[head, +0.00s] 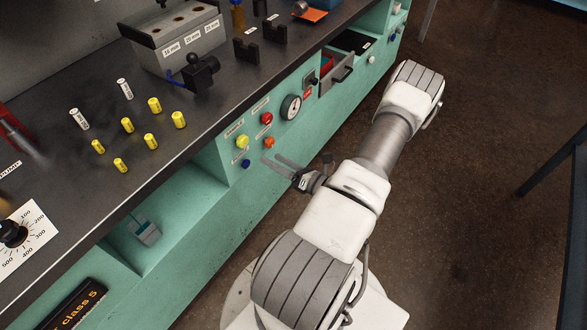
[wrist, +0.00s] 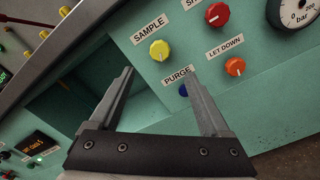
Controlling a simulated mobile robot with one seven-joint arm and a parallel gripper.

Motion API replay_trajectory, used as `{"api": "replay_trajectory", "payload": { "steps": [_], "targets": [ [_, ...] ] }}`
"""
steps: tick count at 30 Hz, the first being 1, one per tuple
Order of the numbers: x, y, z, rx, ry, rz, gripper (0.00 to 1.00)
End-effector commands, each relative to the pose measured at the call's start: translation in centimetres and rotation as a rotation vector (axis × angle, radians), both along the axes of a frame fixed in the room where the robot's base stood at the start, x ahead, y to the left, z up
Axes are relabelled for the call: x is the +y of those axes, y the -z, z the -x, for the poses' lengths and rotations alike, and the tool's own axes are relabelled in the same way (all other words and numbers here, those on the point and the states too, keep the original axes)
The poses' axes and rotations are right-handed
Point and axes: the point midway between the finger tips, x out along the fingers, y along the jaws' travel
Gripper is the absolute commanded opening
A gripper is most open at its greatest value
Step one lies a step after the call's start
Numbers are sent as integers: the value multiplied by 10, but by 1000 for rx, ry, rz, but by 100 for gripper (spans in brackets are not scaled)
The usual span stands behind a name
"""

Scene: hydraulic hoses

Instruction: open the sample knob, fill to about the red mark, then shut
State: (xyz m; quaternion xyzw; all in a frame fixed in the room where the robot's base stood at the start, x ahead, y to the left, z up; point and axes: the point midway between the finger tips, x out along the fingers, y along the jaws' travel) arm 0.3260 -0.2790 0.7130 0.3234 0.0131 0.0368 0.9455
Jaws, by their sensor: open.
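The yellow knob under the SAMPLE label (wrist: 159,50) is on the green panel front; it also shows in the head view (head: 243,141). My gripper (head: 271,160) is open and empty in front of the panel. In the wrist view its fingertips (wrist: 158,73) point at the panel, apart on either side just below the yellow knob, not around it. A small clear container (head: 146,231) stands in the recess to the left; I cannot make out a red mark or a liquid level on it.
A red knob (wrist: 217,15), an orange LET DOWN knob (wrist: 235,66) and a gauge (wrist: 298,14) are to the right. An open drawer (head: 340,78) juts out.

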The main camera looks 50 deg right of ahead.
Motion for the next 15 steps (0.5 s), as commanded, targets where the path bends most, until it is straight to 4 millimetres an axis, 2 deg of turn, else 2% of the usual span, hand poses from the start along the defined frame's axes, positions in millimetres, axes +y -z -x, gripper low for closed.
{"api": "replay_trajectory", "payload": {
  "steps": [1,6,10,15],
  "targets": [
    [-2,0,13,1,4,-1,81],
    [-3,0,43,0,1,-1,81],
    [-4,0,56,0,0,-1,81],
    [-4,0,62,-1,-1,-1,81]
  ]
}}
